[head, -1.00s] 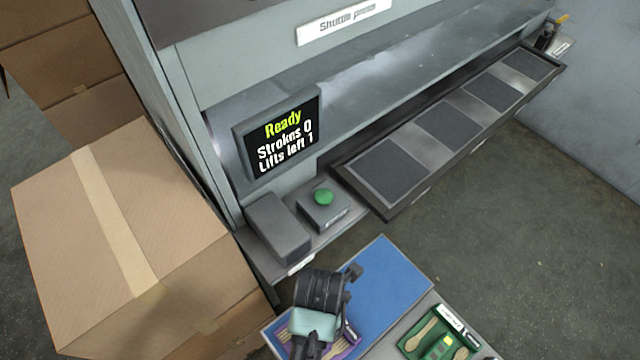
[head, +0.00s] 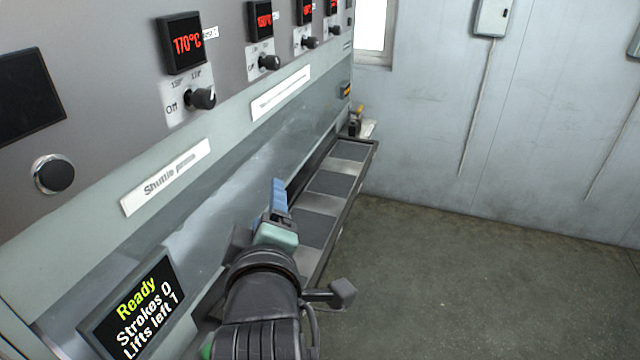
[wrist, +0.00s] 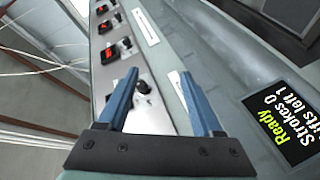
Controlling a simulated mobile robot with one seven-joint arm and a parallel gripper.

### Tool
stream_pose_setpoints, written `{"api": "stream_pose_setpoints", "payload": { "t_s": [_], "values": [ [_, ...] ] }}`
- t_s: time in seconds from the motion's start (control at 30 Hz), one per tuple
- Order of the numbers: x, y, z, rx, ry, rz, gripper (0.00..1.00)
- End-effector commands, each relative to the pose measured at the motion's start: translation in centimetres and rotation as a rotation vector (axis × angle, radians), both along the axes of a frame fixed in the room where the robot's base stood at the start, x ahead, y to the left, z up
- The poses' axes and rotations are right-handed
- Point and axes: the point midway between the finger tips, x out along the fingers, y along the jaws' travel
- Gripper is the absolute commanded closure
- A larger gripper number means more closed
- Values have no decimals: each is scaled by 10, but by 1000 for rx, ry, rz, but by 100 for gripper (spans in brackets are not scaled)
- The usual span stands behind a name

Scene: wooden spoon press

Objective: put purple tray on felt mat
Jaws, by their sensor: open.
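My gripper (head: 278,192) is raised in front of the press, beside its lower opening in the head view. In the wrist view my gripper (wrist: 160,88) has its two blue fingers apart, with nothing between them. The purple tray and the felt mat are in neither view now.
The press front carries a screen (head: 138,306) reading Ready, Strokes 0, Lifts left 1, several dials (head: 201,98) and red temperature readouts (head: 187,44). A long shuttle tray (head: 325,184) with dark pads juts out below. Open floor (head: 470,270) lies to the right.

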Motion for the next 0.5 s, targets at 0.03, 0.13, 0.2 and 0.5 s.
{"api": "stream_pose_setpoints", "payload": {
  "t_s": [0.03,0.13,0.2,0.5],
  "values": [
    [-2,-11,52,141,-124,-36,33],
    [-21,-30,144,444,-356,-51,33],
    [-44,-42,200,637,-503,-19,33],
    [-132,-69,316,1088,-831,204,33]
  ]
}}
